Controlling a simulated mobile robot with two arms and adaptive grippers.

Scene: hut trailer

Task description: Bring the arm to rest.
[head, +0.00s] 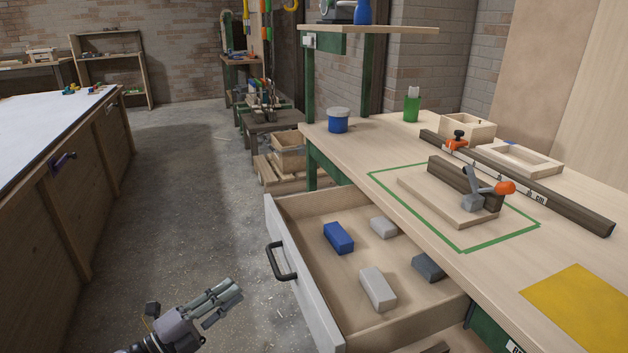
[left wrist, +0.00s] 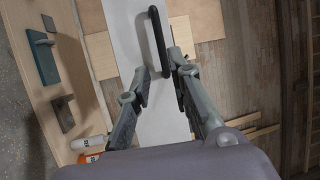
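My left gripper (head: 236,290) is at the bottom left of the head view, above the concrete floor and pointing toward the drawer. In the left wrist view, its two fingers (left wrist: 158,70) stand apart with nothing between them. The drawer (head: 320,310) is pulled out from the workbench. Its black handle (head: 277,262) is on the pale front, and my left gripper is clear of it. The handle (left wrist: 158,42) also shows beyond the fingertips in the left wrist view. My right gripper is not in view.
The drawer holds a blue block (head: 338,238) and several grey blocks (head: 378,288). The workbench (head: 385,160) carries a clamped board (head: 440,200) and a blue pot (head: 338,122). A white-topped table (head: 40,125) stands at left. The floor (head: 180,200) between is clear.

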